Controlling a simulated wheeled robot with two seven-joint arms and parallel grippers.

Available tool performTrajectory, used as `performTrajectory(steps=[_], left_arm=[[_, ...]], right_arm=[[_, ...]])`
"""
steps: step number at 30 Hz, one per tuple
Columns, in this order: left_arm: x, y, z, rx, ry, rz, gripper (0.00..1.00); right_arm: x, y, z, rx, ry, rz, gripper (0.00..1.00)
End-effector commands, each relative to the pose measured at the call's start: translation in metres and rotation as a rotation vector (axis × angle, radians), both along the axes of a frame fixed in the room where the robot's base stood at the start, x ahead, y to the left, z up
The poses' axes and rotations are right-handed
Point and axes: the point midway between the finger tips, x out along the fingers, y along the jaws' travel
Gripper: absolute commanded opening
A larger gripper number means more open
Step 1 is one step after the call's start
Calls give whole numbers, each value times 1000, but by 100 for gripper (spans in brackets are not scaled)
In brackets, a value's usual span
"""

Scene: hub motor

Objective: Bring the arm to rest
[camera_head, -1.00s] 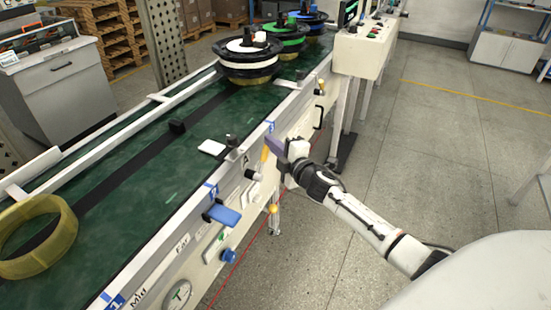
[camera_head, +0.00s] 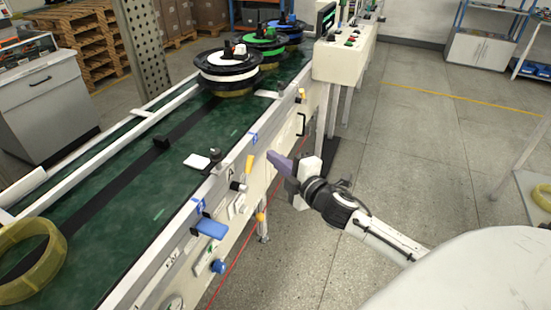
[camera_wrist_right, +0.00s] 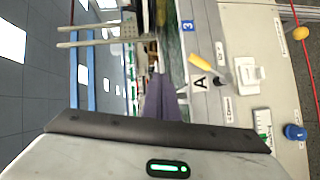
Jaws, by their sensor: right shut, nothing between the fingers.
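My right arm comes in from the lower right in the head view. Its gripper (camera_head: 280,163) is shut and empty, held in the air beside the conveyor's control side, with floor below it. In the right wrist view the purple-grey fingers (camera_wrist_right: 166,100) are together, with a panel marked "A" and a yellow lever (camera_wrist_right: 203,63) to their right. My left gripper is not in view.
The green conveyor (camera_head: 130,195) carries a yellow ring (camera_head: 30,262) and several hub motors (camera_head: 228,70). A blue lever (camera_head: 211,228) and a blue knob (camera_head: 218,267) stick out from its side. Open floor (camera_head: 420,160) lies to the right.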

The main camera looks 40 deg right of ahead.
Motion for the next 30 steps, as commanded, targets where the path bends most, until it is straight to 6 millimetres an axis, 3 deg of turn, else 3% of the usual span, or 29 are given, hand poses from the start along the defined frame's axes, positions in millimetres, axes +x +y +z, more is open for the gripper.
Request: performTrajectory(steps=[11,14,16,20,24,27,30], left_arm=[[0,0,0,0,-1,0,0],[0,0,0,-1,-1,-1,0],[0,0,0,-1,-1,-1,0],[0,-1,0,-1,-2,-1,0],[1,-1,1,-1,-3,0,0],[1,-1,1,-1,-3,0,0],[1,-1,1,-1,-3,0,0]], right_arm=[[0,1,-2,5,3,0,0],[-9,9,-18,59,32,-2,0],[-24,22,-43,148,78,-10,0],[-72,61,-107,406,215,-52,0],[-142,114,-171,728,387,-143,0],[-190,150,-202,936,497,-223,0],[-229,180,-220,1100,581,-298,0]])
